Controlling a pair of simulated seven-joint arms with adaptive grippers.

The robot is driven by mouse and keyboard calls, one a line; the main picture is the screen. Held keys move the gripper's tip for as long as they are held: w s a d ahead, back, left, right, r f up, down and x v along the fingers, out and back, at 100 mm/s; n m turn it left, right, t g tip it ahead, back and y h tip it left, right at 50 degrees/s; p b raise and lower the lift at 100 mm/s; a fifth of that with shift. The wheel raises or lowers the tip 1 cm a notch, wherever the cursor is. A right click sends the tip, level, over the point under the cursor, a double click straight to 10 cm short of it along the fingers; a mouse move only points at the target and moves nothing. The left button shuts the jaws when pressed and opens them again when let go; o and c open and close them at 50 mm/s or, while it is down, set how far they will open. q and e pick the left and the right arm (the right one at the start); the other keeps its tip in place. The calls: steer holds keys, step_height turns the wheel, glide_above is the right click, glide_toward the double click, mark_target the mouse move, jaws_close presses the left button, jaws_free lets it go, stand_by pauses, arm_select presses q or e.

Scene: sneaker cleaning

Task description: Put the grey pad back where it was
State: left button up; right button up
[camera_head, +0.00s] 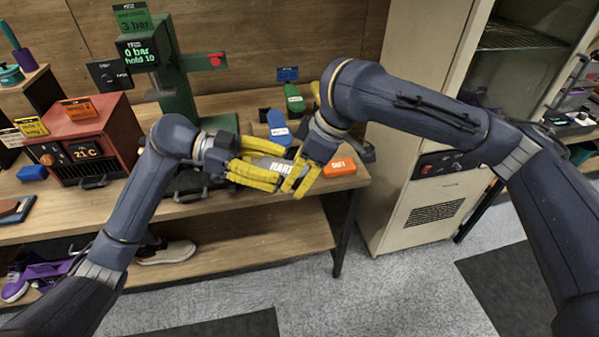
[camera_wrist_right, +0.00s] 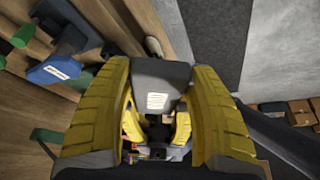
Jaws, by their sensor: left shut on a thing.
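The grey pad (camera_head: 280,167), with part of a label reading "HAR", is between my two grippers above the front of the workbench. My left gripper (camera_head: 268,173) is shut on it from the left. My right gripper (camera_head: 300,180) reaches down at the pad's right end, its yellow fingers on either side of it. In the right wrist view the grey pad (camera_wrist_right: 160,88) with a white label shows between the fingers. Whether the right fingers press on it is unclear. The fingers hide parts of the pad.
An orange pad (camera_head: 339,168) lies right of the grippers near the bench (camera_head: 210,208) edge. A blue pad (camera_head: 279,130) and a green pad (camera_head: 294,100) lie behind. A green press (camera_head: 177,90) and a red heater box (camera_head: 97,138) stand left; a beige cabinet (camera_head: 420,120) stands right.

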steer(key=c, duration=0.6)
arm_select(q)
steer(key=o, duration=1.6)
arm_select(e)
steer(key=shift+c, duration=1.4)
